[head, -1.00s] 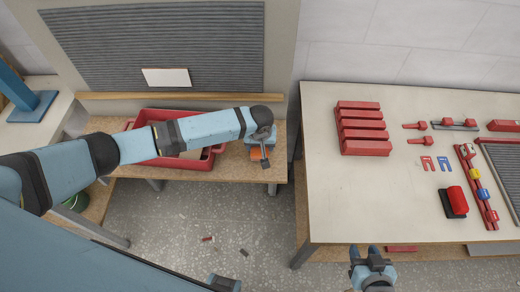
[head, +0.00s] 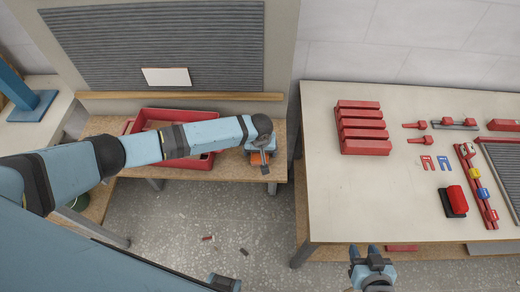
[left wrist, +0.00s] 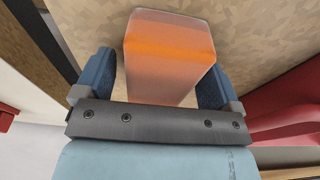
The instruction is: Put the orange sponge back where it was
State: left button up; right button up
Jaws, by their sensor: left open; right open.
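The orange sponge (head: 257,157) is at the right end of the low wooden bench (head: 228,174). My left gripper (head: 264,158) points down over it and hides part of it. In the left wrist view the sponge (left wrist: 168,50) shows between the two open blue fingers (left wrist: 165,88), with a gap visible on the left side and little on the right. It is bright orange in the middle and paler towards the gripper. Whether a finger touches it I cannot tell. My right gripper (head: 367,254) is open and empty at the bottom, in front of the right table.
A red tub (head: 150,111) stands on the bench left of the sponge, partly behind my left arm; it shows at right in the wrist view (left wrist: 285,95). The right table (head: 335,205) holds a red stepped block (head: 362,128) and several small parts.

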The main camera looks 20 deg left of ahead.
pick_arm(q)
notch_tip(320, 180, up, 12)
jog(key=s, duration=0.2)
jog(key=s+d+f+m+t+h, duration=0.4)
jog(key=s+d+f+h, duration=0.3)
jog(key=s, duration=0.4)
jog(key=s+a+m+t+y, duration=0.2)
jog(key=s+a+t, duration=0.3)
jog(key=s+a, duration=0.5)
jog(key=shift+s+f+y+b, duration=0.35)
jog(key=shift+s+y, duration=0.25)
jog(key=shift+s, duration=0.2)
